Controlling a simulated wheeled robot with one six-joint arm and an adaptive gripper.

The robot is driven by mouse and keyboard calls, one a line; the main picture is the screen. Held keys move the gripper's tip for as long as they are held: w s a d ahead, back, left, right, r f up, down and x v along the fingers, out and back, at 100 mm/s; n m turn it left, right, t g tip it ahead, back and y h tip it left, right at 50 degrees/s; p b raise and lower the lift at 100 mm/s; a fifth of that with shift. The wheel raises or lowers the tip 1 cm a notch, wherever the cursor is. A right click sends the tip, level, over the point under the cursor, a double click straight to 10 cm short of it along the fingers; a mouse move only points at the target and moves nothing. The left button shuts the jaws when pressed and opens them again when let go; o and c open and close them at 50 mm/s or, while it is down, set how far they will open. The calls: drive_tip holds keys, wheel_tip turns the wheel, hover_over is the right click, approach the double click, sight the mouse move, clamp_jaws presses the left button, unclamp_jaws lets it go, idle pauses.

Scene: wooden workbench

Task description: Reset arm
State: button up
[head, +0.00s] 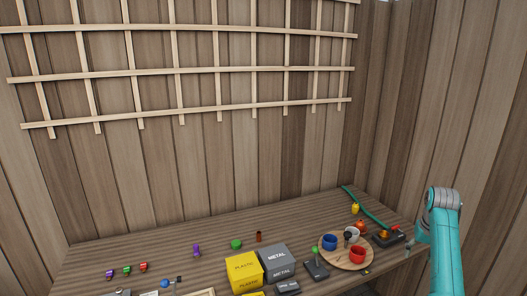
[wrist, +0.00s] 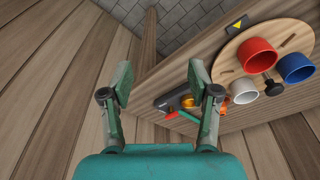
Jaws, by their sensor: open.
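My gripper (wrist: 160,82) shows in the wrist view with its two fingers spread wide and nothing between them. It is open. Beyond the fingers are the plank wall, the stone floor and the edge of the workbench (wrist: 172,72). In the head view my teal arm (head: 443,245) stands at the right, beside the right end of the workbench (head: 150,245). My gripper cannot be made out in the head view.
A round wooden board (head: 329,258) bears a blue cup (head: 330,242), a red cup (head: 357,256) and a white cup (wrist: 243,91). A black device (head: 388,239) sits near the arm. A yellow box (head: 243,268) and grey box (head: 277,262) stand left of the board.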

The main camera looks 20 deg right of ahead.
drive_tip(key=s+a+f+n+t+h, duration=0.1)
drive_tip(key=s+a+f+t, duration=0.15)
drive_tip(key=a+f, duration=0.95)
drive_tip(key=s+a+f+n+t, duration=0.1)
drive_tip(key=s+a+f, duration=0.2)
drive_tip(key=a+f, duration=0.85)
drive_tip(key=s+a+f+n+t, duration=0.1)
drive_tip(key=s+a+f+t, duration=0.1)
drive_tip(key=s+a+f, duration=0.45)
drive_tip(key=s+a+r+n+t, duration=0.1)
drive_tip(key=s+a+r+t, duration=0.15)
drive_tip(key=s+a, duration=0.6)
drive_tip(key=s+a+r+n+t, duration=0.15)
drive_tip(key=s+a+r, duration=0.3)
drive_tip(key=s, duration=0.65)
drive_tip(key=s+a+r+n+t+y, duration=0.1)
drive_tip(key=s+a+r+t, duration=0.1)
drive_tip(key=s+r, duration=0.5)
drive_tip(key=s+a+r+n+t+y, duration=0.1)
drive_tip(key=s+a+r, duration=0.2)
drive_tip(key=s+r, duration=0.4)
wheel_tip(320, 180, up, 4)
drive_tip(key=shift+t, duration=0.35)
